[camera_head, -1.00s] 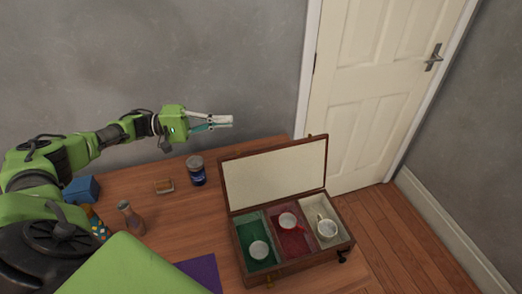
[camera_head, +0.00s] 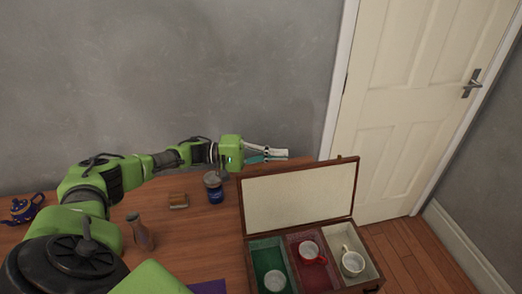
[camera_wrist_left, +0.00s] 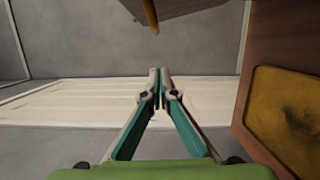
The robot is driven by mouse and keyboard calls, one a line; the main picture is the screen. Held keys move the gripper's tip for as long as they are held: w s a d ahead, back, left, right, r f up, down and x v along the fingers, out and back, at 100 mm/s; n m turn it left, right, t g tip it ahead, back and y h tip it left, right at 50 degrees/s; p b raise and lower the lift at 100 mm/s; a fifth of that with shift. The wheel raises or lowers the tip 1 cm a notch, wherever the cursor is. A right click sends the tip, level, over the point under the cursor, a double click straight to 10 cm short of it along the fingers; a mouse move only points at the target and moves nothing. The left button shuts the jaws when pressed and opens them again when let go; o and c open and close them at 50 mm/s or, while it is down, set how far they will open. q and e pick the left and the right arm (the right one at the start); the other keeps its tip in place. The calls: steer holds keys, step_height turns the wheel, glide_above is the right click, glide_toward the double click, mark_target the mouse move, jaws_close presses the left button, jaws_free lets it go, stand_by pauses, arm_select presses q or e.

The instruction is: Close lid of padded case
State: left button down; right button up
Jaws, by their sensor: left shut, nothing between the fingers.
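The padded case (camera_head: 246,250) is a wooden box on the table with green, red and cream compartments. Its lid (camera_head: 300,198) stands open and upright at the back, with a cream lining facing me. A white cup (camera_head: 275,281) is in the green compartment, a red-and-white cup (camera_head: 310,252) in the red one and a white cup (camera_head: 353,263) in the cream one. My left gripper (camera_head: 286,154) is shut and empty, just behind the lid's top edge in the head view. In the left wrist view its fingertips (camera_wrist_left: 160,72) meet with nothing between them. My right gripper is not in view.
A dark jar (camera_head: 214,190), a small brown block (camera_head: 178,201) and a brown bottle (camera_head: 140,233) stand on the table left of the case. A blue teapot (camera_head: 24,208) is at the far left. A grey wall and a white door (camera_head: 415,110) are behind.

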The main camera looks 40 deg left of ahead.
arm_select(q)
steer(key=s+d+p, duration=0.1)
steer(key=d, duration=0.1)
steer(key=s+d+p, duration=0.1)
steer(key=shift+s+d+r, duration=0.1)
steer(key=shift+d+r, duration=0.05)
steer(key=shift+d, duration=0.25)
steer(key=shift+r+p, duration=0.1)
steer(key=shift+p, duration=0.2)
